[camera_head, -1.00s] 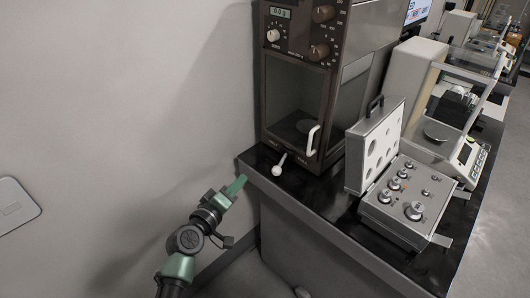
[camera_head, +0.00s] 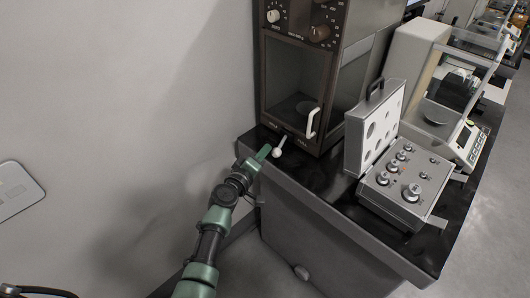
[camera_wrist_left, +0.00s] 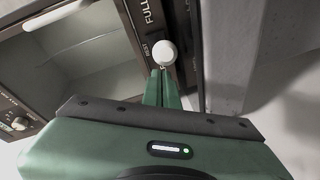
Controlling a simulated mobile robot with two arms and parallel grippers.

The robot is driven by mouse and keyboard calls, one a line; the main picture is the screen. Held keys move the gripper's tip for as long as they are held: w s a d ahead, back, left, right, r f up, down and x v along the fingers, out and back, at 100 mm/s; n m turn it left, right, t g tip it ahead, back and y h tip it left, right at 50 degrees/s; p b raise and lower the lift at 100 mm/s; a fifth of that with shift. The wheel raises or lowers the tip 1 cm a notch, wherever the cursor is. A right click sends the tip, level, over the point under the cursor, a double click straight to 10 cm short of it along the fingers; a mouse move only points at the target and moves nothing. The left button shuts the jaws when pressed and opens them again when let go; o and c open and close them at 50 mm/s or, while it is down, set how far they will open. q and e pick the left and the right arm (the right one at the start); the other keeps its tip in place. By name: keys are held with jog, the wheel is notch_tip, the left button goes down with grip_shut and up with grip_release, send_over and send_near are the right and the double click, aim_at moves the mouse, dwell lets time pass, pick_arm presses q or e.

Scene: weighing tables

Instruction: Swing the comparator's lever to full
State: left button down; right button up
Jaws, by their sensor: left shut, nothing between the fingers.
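The comparator (camera_head: 293,78) is a tall dark brown cabinet with a glass front, at the back end of the black bench. Its lever (camera_head: 276,152) is a short stem with a white ball knob, low on the front. The knob also shows in the left wrist view (camera_wrist_left: 164,52), near small lettering, with the word FULL farther up the panel. My left gripper (camera_head: 264,152), with green fingers, is shut and empty. Its tips are right by the knob; I cannot tell whether they touch. The far part of the lever is hidden behind the knob in the wrist view.
An open weight case (camera_head: 405,209) with several weights stands on the bench (camera_head: 310,187), right of the comparator. A balance (camera_head: 408,75) with a glass shield stands behind it. A white door handle (camera_head: 312,122) juts out above the lever. A bare wall is left.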

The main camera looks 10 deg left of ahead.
aim_at(278, 152)
pick_arm(q)
jog(key=shift+d+f, duration=0.15)
jog(key=shift+d, duration=0.1)
jog(key=shift+s+d, duration=0.25)
jog(key=shift+d, duration=0.5)
jog(key=shift+s+d, duration=0.2)
jog(key=shift+d, duration=0.55)
jog(key=shift+d, duration=0.1)
pick_arm(e)
jog(key=shift+a, duration=0.1)
